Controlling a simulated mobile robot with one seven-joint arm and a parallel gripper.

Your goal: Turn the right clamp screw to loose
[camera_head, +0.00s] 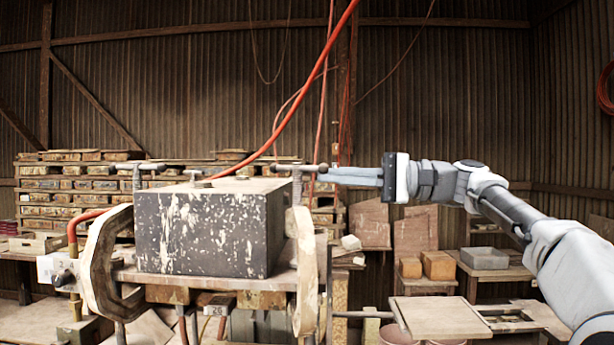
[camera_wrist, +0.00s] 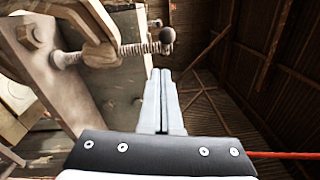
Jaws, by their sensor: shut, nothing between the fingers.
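The right clamp screw (camera_head: 297,188) stands upright at the right side of the dark press block, with a thin crossbar handle (camera_head: 285,167) on top. In the wrist view the threaded screw (camera_wrist: 132,50) comes out of the clamp's jaw, and a dark ball end of the handle (camera_wrist: 167,35) shows just beyond my fingertips. My gripper (camera_head: 323,175) comes in from the right, level, with its fingertips by the handle's right end. Its fingers (camera_wrist: 160,72) are shut together with nothing between them. I cannot tell whether they touch the handle.
The paint-spattered press block (camera_head: 205,230) sits between the right clamp frame (camera_head: 307,262) and the left clamp frame (camera_head: 97,265). The left clamp screw (camera_head: 137,182) has a similar handle. An orange hose (camera_head: 290,105) hangs above. Stacked tiles and work tables stand behind.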

